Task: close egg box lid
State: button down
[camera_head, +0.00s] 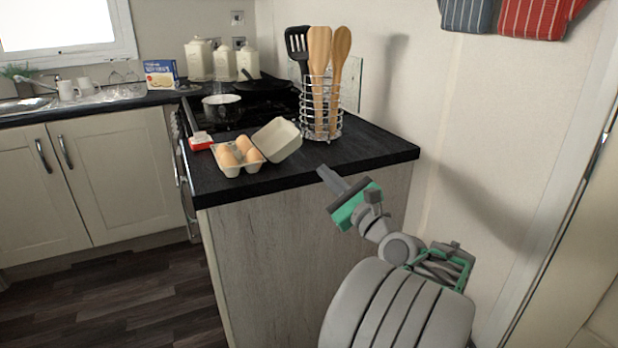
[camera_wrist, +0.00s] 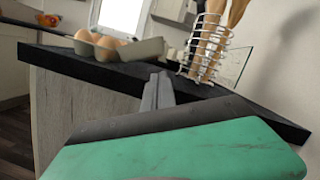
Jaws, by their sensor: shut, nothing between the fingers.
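The egg box (camera_head: 243,170) stands near the front edge of the dark counter, with several brown eggs (camera_head: 238,152) in its base. Its lid (camera_head: 277,139) is open and tilted up on the right side of the base. In the wrist view, the eggs (camera_wrist: 100,42) and the lid (camera_wrist: 141,50) show at the upper left. My gripper (camera_head: 322,171) is in front of the counter's edge, to the right of and nearer than the egg box, apart from it. In the wrist view its fingers (camera_wrist: 157,80) are shut together and empty.
A wire utensil holder (camera_head: 321,108) with wooden spoons and a black spatula stands just right of the lid. A red-and-white utensil (camera_head: 200,139) lies left of the eggs. A pot (camera_head: 221,107) sits on the stove behind. Bare counter (camera_head: 360,150) lies at the right.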

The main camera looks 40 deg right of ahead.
aim_at(307, 165)
jog(key=b+x, duration=0.1)
jog(key=x, duration=0.7)
jog(key=shift+w, duration=0.35)
jog(key=shift+w+r, duration=0.15)
jog(key=shift+r, duration=0.1)
